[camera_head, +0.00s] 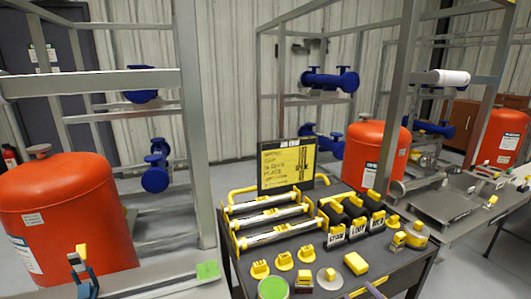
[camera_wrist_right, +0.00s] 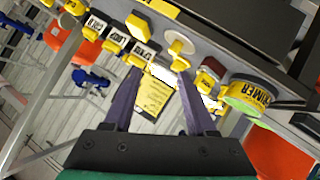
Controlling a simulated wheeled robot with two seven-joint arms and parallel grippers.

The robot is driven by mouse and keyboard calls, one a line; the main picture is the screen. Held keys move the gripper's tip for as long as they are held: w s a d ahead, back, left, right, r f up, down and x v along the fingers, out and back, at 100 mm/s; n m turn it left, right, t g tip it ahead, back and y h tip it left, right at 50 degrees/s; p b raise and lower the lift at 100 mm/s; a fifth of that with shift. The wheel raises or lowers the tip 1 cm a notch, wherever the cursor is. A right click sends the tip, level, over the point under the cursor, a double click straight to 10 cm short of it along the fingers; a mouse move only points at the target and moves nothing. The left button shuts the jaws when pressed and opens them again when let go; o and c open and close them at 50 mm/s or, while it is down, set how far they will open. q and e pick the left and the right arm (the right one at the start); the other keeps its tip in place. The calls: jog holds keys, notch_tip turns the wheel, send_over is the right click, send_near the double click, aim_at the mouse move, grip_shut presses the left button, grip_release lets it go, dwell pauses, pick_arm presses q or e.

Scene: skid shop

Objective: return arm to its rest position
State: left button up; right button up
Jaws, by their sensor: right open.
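My right gripper (camera_wrist_right: 159,72) shows in the right wrist view, with its two dark purple fingers spread apart. No object is clamped between them. Past the fingers is the edge of the tool cart, with a round yellow-and-white piece (camera_wrist_right: 179,46) near the right fingertip; I cannot tell how far off it is. A yellow sign board (camera_wrist_right: 155,98) shows in the gap, further back.
A dark cart (camera_head: 408,272) holds yellow-ended rods (camera_head: 268,216), labelled black-and-yellow holders (camera_head: 357,229), small yellow parts and a green-topped can (camera_head: 272,288). Grey frame posts (camera_head: 198,130) and orange tanks (camera_head: 70,225) stand around it. A grey bench (camera_head: 445,205) is at right.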

jog(key=s+f+m+g+y, duration=0.1)
jog(key=s+f+m+g, duration=0.3)
jog(key=s+f+g, duration=0.8)
jog(key=s+d+f+t, duration=0.1)
jog(key=s+f, duration=0.3)
jog(key=f, duration=0.8)
jog(key=s+f+t, duration=0.1)
jog(key=s+f, duration=0.2)
jog(key=f, duration=0.9)
jog(key=s+d+f+g, duration=0.1)
jog(key=s+d+f, duration=0.2)
jog(key=s+f, duration=1.1)
jog(key=s, duration=0.2)
jog(key=shift+s+f+n, duration=0.3)
jog(key=shift+s+f, duration=0.05)
jog(key=shift+s, duration=0.05)
